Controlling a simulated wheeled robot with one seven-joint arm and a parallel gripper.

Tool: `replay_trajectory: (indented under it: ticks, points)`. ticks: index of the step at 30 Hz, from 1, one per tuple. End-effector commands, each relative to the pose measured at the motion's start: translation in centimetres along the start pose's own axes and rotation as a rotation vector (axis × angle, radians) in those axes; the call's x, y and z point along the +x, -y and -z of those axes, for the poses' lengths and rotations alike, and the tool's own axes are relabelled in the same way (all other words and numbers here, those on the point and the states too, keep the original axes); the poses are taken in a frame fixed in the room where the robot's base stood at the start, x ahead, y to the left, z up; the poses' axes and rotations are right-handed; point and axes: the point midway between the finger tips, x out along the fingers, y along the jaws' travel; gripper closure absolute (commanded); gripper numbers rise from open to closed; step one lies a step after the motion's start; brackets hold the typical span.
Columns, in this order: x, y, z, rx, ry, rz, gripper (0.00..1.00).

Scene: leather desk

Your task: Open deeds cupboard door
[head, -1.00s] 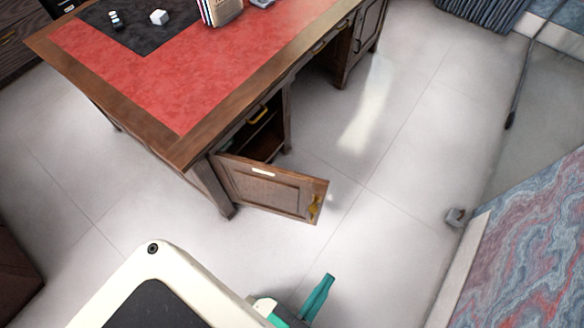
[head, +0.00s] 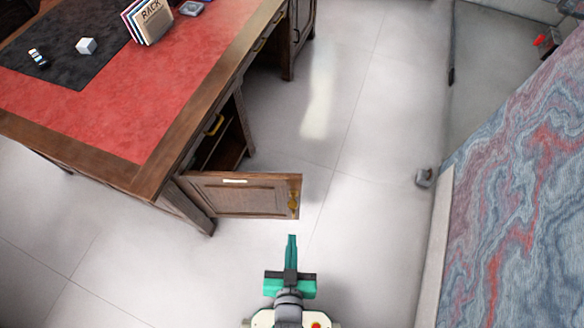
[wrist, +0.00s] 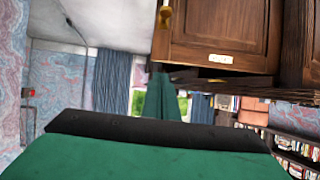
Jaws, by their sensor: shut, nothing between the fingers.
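The cupboard door (head: 245,197) is a brown panelled wooden door with a pale label and a brass handle (head: 293,197) near its free edge. It stands swung out from the near end of the desk (head: 155,178), and the dark inside of the cupboard (head: 228,140) shows behind it. My gripper (head: 291,238) is green, shut and empty. In the head view its fingertips appear just below the door's free edge, apart from the handle. The wrist view shows the door's panel (wrist: 212,30) at the upper right, with part of the brass handle at the top.
On the red desk top are a book rack (head: 150,20), a white cube (head: 86,46) and a small striped item (head: 39,58). A marbled panel (head: 520,190) stands on the right. Pale floor (head: 370,260) is open between it and the desk.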

Motion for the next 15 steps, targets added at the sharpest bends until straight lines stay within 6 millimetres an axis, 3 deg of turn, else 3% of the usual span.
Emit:
replay_trajectory:
  ticks: [1, 6, 15]
  points:
    - [2.0, 0.1, 0.0, 0.004, 0.021, 0.001, 1.00]
    - [7.6, 0.7, -0.8, 0.014, 0.131, 0.010, 1.00]
    - [16.0, 1.6, 0.4, 0.013, 0.327, 0.027, 1.00]
